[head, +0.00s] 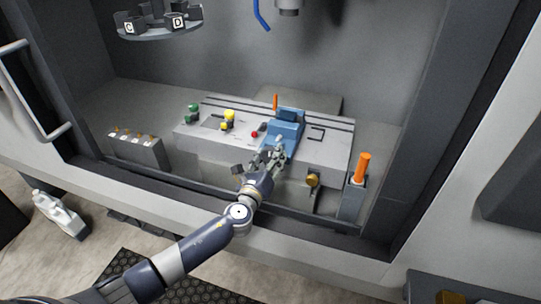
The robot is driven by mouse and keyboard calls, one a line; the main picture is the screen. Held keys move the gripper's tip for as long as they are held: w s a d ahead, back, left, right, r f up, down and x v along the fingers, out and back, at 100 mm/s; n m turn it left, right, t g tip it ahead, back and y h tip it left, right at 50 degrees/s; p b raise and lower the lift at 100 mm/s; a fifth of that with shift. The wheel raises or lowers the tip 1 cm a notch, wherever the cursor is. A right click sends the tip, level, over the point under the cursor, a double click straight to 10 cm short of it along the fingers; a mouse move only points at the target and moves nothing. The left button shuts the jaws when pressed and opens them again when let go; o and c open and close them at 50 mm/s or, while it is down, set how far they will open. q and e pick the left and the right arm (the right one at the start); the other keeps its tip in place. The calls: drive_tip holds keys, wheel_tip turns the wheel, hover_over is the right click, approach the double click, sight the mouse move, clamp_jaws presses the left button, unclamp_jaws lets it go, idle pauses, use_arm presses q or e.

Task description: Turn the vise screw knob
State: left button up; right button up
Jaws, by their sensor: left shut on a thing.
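The blue vise (285,131) sits on the grey slotted table (212,141) inside the booth. My left gripper (275,153) is at the front of the vise, where it is shut on the screw knob. The fingers hide the knob almost wholly, so its shape and angle cannot be told. My right gripper is not in view.
Green and yellow pieces and a small red piece (254,134) stand on the table left of the vise. An orange-handled tool (362,168) stands in a holder at right. A brass knob (313,179) is on the table's front. A round carousel (160,30) hangs at upper left.

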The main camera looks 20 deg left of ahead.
use_arm(q)
drive_tip(key=shift+f+m, duration=0.1)
drive_tip(key=shift+m, duration=0.8)
drive_tip(key=o, duration=1.1)
drive_tip(key=shift+s, duration=0.1)
drive_tip(key=s, duration=1.1)
drive_tip(key=shift+s+a, duration=0.25)
drive_tip(key=shift+s, duration=0.15)
